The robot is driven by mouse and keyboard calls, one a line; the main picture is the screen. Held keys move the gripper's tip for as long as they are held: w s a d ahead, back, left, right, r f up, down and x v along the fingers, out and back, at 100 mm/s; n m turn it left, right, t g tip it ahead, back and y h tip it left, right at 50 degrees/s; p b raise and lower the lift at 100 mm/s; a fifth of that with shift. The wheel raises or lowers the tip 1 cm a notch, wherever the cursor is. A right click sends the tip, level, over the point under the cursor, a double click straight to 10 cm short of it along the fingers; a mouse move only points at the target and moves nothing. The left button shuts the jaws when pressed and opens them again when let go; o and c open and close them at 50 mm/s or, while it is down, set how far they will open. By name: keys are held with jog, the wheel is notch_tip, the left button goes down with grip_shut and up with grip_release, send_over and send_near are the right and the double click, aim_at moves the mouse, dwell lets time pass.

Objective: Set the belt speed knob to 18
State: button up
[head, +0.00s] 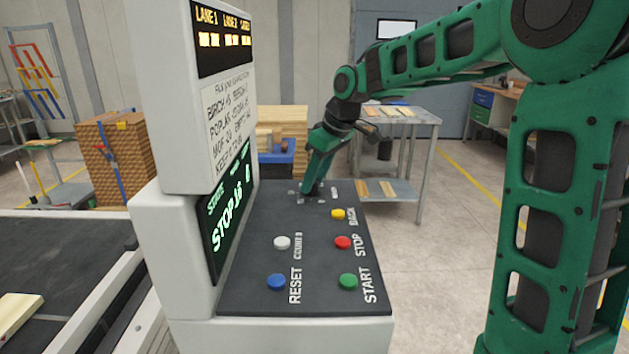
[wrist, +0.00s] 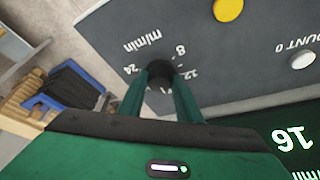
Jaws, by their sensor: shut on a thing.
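The belt speed knob (wrist: 160,68) is a small dark round knob on the black panel, seen in the wrist view between my fingertips. My gripper (wrist: 160,88) is shut on it, with one green finger on each side. In the head view my gripper (head: 309,192) reaches down to the far end of the control panel (head: 260,225), hiding the knob. The green-lettered display (head: 228,210) appears to show STOP and 16; the number display (wrist: 292,138) in the wrist view also appears to read 16.
On the panel are a yellow BACK button (head: 338,214), a red STOP button (head: 343,243), a green START button (head: 348,281), a white counter button (head: 282,242) and a blue RESET button (head: 276,282). A tall white sign housing (head: 180,100) stands left of the panel.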

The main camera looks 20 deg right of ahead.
jog(key=shift+w+a+r+m, duration=0.1)
jog(key=shift+a+r+m, duration=0.1)
jog(key=shift+m, duration=0.2)
jog(key=shift+a+m+t+h, duration=0.1)
jog(key=shift+m+t+h, duration=0.55)
jog(key=shift+m, duration=1.35)
jog(key=shift+h, duration=0.25)
jog(key=o, duration=1)
jog(key=shift+f, duration=0.1)
jog(key=v, duration=1)
jog(key=shift+r, duration=0.35)
